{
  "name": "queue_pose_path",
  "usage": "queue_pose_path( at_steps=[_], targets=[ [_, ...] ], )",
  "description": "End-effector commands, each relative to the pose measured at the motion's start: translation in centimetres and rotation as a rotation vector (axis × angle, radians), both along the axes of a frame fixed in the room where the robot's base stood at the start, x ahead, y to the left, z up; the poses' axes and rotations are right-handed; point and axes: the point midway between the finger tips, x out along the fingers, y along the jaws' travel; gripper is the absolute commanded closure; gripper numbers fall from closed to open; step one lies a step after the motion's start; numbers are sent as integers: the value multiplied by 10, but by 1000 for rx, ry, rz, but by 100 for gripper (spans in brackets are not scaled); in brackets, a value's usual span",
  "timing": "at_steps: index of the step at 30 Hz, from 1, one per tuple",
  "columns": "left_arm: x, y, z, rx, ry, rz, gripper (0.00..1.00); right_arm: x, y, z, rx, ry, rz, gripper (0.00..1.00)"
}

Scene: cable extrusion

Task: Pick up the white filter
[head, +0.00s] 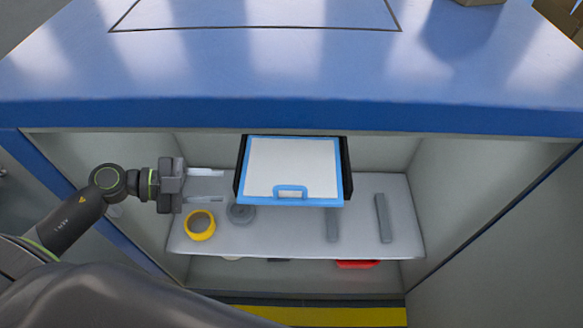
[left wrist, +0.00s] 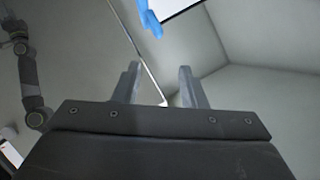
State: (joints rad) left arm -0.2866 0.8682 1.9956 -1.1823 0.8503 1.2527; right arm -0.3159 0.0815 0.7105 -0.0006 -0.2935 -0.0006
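The white filter (head: 292,167) is a white panel in a blue frame with a blue handle at its front edge. It sits in a black holder (head: 346,170) above the shelf, inside the cabinet opening. In the left wrist view a blue corner of the filter (left wrist: 150,22) shows at the top, beyond the fingertips. My left gripper (head: 222,186) is left of the filter, with its fingers pointing right, apart and empty. It does not touch the filter. The open fingers also show in the left wrist view (left wrist: 160,72). My right gripper is not in view.
The grey shelf (head: 290,244) holds a yellow ring (head: 200,226), a dark grey round piece (head: 241,213) and two grey bars (head: 383,218). A red item (head: 357,264) lies below. The blue countertop (head: 290,60) overhangs the opening, and cabinet walls (head: 480,185) close its sides.

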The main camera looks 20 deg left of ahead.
Motion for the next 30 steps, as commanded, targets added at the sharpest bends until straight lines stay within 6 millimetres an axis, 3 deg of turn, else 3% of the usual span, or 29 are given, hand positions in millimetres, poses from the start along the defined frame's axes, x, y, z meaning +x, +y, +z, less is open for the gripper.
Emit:
queue_pose_path(
  at_steps=[24, 30],
  targets=[
    [50, -87, -32, -6, -2, 1, 62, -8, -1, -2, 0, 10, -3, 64],
    [56, -98, -37, -3, -2, 0, 62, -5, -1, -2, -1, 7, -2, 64]
  ],
)
